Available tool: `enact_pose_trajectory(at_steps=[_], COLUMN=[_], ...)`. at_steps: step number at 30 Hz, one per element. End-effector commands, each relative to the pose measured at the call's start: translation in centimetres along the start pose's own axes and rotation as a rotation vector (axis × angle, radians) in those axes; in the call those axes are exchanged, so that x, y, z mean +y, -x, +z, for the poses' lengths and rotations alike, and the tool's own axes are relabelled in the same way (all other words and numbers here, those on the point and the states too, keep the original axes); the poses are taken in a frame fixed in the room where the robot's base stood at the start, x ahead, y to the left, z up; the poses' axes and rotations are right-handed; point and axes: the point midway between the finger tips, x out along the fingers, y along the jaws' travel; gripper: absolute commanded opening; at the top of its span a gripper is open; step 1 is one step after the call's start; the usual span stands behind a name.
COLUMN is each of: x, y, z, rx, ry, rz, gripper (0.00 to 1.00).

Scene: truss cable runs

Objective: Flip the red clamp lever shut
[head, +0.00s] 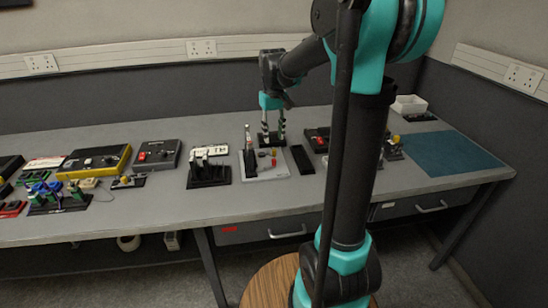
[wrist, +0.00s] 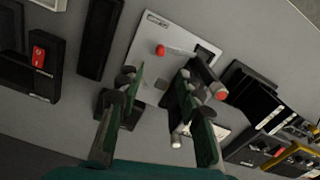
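A light grey plate (head: 280,173) stands on the bench below my gripper, and it also shows in the wrist view (wrist: 150,35). In the wrist view a red tip (wrist: 220,95) shows just right of my right finger. A small red knob (wrist: 160,50) sits on the plate beside a pale bar. I cannot tell for sure which red part is the clamp lever. My gripper (wrist: 160,92) is open and empty over the plate, its fingers apart.
A black fixture (head: 208,173) stands left of the plate. A black block (head: 302,159) lies close on its right. A device with a red switch (wrist: 38,58) is beyond that. Several boxes crowd the left bench; a teal mat (head: 445,153) lies at the right.

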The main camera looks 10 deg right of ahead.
Motion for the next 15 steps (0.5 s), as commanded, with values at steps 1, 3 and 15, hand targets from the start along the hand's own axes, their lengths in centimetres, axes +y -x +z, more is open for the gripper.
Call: enact_pose_trajectory(at_steps=[1,3,15], x=[0.0,0.0,0.0], y=[-1.0,-2.4,-8.8], z=[0.0,0.0,0.0], rx=[0.0,0.0,0.0], ry=[0.0,0.0,0.0], rz=[0.0,0.0,0.0], gripper=[0.36,0.36,0.36])
